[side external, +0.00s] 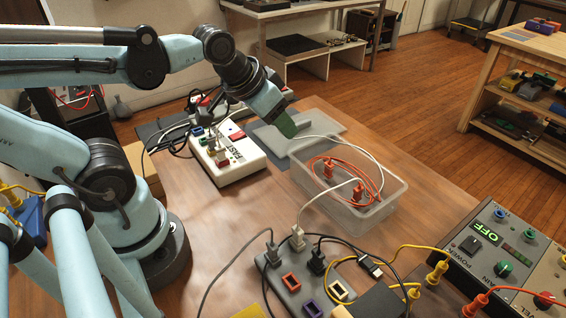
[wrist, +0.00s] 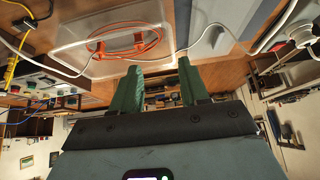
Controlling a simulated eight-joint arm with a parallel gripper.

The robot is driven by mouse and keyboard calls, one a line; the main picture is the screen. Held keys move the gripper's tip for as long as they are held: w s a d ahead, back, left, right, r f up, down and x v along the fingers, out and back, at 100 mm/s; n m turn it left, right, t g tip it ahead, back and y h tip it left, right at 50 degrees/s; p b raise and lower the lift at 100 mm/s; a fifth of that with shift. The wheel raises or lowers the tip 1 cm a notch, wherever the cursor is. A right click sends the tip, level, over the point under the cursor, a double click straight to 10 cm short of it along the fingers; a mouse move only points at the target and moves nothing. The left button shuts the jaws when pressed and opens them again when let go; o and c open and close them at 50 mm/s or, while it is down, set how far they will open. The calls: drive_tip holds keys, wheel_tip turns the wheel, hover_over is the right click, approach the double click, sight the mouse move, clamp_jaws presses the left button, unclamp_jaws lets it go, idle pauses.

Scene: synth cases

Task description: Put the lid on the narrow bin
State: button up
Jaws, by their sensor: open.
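The narrow bin (side external: 342,214) is a clear, open-topped plastic box on the wooden table, holding orange cable and plugs. It also shows upside down at the upper left of the wrist view (wrist: 75,60). A flat grey piece with a raised bar, which looks like the lid (side external: 325,124), lies on the table behind the bin; it also shows at the top of the wrist view (wrist: 220,42). My gripper (side external: 287,125) has green fingers and is above the lid's left part in the side view. In the wrist view its fingers (wrist: 158,68) are apart with nothing between them.
A white power strip (side external: 230,165) with plugs stands left of the bin. A grey socket block (side external: 290,285) with cables is in front. A control box (side external: 490,245) is at the right. A white cable (side external: 340,140) arches over the bin. Bare table lies left of the bin.

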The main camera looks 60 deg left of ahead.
drive_tip(key=w+a+r+g, duration=0.2)
drive_tip(key=w+a+r, duration=0.1)
drive_tip(key=w, duration=0.2)
drive_tip(key=g, duration=0.5)
hover_over(301, 123)
drive_tip(key=f, duration=1.1)
drive_tip(key=shift+s+a+f, duration=0.1)
drive_tip(key=shift+a, duration=0.2)
drive_tip(key=shift+d+f, duration=0.2)
drive_tip(key=shift+f, duration=2.4)
drive_tip(key=shift+c, duration=0.4)
clamp_jaws()
